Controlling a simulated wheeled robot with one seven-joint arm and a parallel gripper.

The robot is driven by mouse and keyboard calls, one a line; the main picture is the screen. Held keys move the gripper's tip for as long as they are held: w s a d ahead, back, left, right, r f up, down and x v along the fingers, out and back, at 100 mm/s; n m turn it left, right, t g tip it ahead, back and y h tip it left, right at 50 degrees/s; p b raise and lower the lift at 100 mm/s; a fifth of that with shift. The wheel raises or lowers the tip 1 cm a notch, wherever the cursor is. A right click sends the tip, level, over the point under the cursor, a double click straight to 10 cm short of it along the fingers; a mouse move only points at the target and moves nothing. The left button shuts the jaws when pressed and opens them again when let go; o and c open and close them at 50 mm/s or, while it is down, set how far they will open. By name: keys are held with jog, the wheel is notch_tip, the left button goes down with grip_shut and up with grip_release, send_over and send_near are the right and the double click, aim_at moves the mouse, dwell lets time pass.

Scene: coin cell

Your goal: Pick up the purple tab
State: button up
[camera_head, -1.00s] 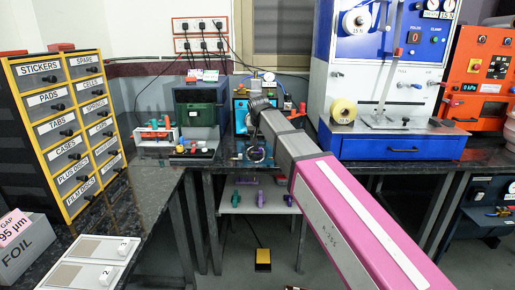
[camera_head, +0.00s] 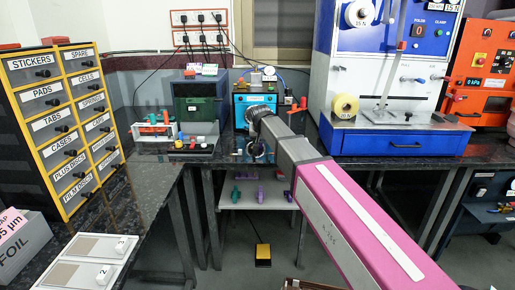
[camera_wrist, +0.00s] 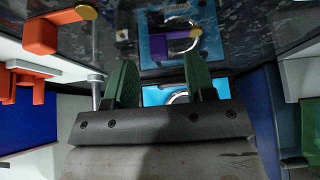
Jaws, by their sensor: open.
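A small purple piece (camera_wrist: 158,46) with a silver curved ring beside it shows in the wrist view, above a blue plate on the dark counter. It lies beyond my fingertips, between them sideways and apart from them. My gripper (camera_wrist: 158,72) has two green fingers spread apart, with nothing between them. In the head view my gripper (camera_head: 257,151) hangs at the front of the blue machine (camera_head: 263,101) at the back of the counter. My wrist partly hides that area, so the purple piece is not clear there.
An orange piece (camera_wrist: 42,36) stands left of my fingers in the wrist view. A rack with coloured pieces (camera_head: 156,131) and a green-fronted box (camera_head: 195,111) stand left of the blue machine. The white and blue press (camera_head: 395,143) stands right. A lower shelf (camera_head: 225,203) holds green and purple pieces.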

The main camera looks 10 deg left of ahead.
jog(key=shift+x, duration=1.1)
jog(key=c, duration=0.9)
jog(key=shift+r, duration=0.1)
